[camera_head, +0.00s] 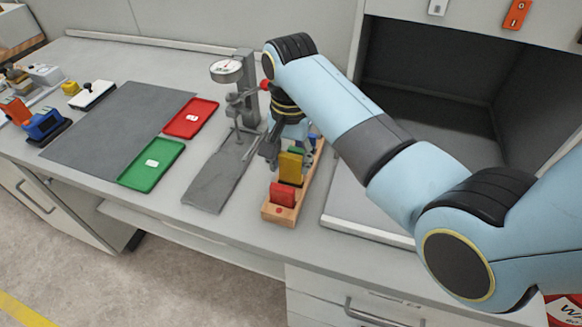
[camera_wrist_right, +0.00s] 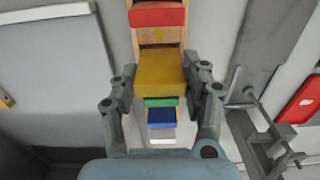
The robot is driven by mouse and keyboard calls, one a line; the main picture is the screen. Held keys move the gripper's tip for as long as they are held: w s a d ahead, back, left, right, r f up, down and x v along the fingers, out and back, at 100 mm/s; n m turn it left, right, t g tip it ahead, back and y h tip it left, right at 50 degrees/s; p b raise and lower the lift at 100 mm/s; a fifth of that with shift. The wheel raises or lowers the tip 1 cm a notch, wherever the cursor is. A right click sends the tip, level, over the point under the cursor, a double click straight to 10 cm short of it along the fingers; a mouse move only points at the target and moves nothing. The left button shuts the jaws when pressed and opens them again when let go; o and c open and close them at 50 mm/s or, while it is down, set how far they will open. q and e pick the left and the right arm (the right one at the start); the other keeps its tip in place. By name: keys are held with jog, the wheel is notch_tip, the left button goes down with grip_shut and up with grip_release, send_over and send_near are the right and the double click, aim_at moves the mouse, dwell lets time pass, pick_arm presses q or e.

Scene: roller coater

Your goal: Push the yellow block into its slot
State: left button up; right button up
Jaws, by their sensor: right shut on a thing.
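The yellow block (camera_head: 290,168) stands upright in line with the row of blocks on the wooden rack (camera_head: 295,212), and its top is higher than the red block's. My right gripper (camera_head: 287,160) reaches down over the rack and is shut on the yellow block. In the right wrist view the fingers flank the yellow block (camera_wrist_right: 160,74), one on each side. How deep the block's lower end sits is hidden. My left gripper is not in view.
A red block (camera_head: 283,193) stands at the rack's near end. Green (camera_wrist_right: 161,102) and blue (camera_wrist_right: 161,118) blocks stand on the yellow block's other side. A dial gauge stand (camera_head: 246,95) is close left of the gripper. Red (camera_head: 208,106) and green (camera_head: 135,178) trays lie farther left.

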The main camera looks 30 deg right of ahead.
aim_at(291, 181)
notch_tip(291, 181, down, 3)
jog(key=shift+r, duration=0.2)
jog(key=shift+f, duration=0.45)
jog(key=o, duration=1)
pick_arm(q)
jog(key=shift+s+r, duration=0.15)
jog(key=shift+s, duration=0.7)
pick_arm(e)
jog(key=shift+o, duration=0.5)
